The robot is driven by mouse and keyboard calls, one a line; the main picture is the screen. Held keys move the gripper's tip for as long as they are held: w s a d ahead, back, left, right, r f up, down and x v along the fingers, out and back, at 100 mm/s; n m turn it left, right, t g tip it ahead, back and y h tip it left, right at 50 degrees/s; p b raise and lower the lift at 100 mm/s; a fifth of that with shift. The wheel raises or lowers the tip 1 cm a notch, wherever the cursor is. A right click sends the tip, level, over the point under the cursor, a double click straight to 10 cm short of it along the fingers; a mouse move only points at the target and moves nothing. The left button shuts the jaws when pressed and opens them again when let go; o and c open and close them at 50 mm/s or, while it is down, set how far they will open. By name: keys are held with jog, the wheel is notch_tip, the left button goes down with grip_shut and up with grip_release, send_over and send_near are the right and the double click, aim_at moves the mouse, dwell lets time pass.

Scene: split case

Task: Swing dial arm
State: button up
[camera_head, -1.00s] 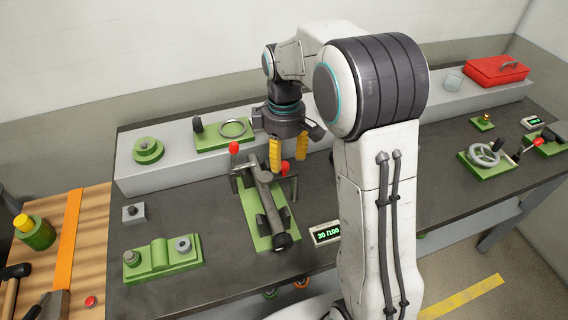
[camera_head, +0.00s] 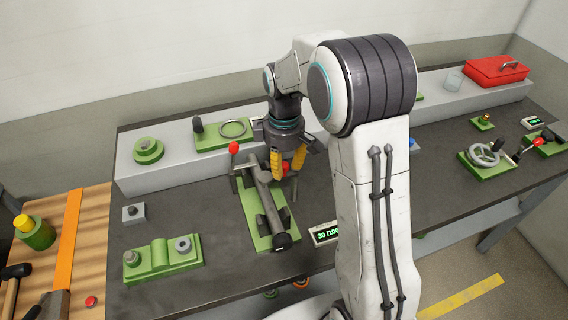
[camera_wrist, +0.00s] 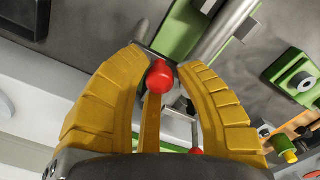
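A green-based fixture (camera_head: 254,214) stands at the middle of the bench, with a dark grey tube along it. It has one red knob (camera_head: 234,148) at its far left and a second red knob (camera_head: 285,168) on its right side. My gripper (camera_head: 287,172) points down over that right-hand knob with its yellow fingers apart. In the wrist view, a red knob (camera_wrist: 160,78) sits between the open fingers, with visible gaps on both sides. The other red knob (camera_wrist: 195,151) shows lower in that view. The lever under the gripped-side knob is mostly hidden.
A display (camera_head: 326,234) reading 30/100 stands right of the fixture. A grey raised ledge (camera_head: 160,176) runs behind it. A green block fixture (camera_head: 165,259) lies front left. My arm hides the bench's middle right.

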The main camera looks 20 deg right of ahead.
grip_shut()
dwell(0.3)
jog(key=w+m, duration=0.1)
jog(key=m, duration=0.4)
jog(key=d+m, duration=0.1)
jog(key=m, duration=0.4)
jog(key=w+d+m, duration=0.1)
jog(key=m, duration=0.4)
jog(key=shift+w+d+f+m, duration=0.1)
jog(key=shift+w+d+m, duration=0.1)
jog(key=shift+w+m, duration=0.2)
dwell(0.3)
jog(key=shift+o, duration=2.1)
grip_release()
jog(key=shift+d, duration=0.1)
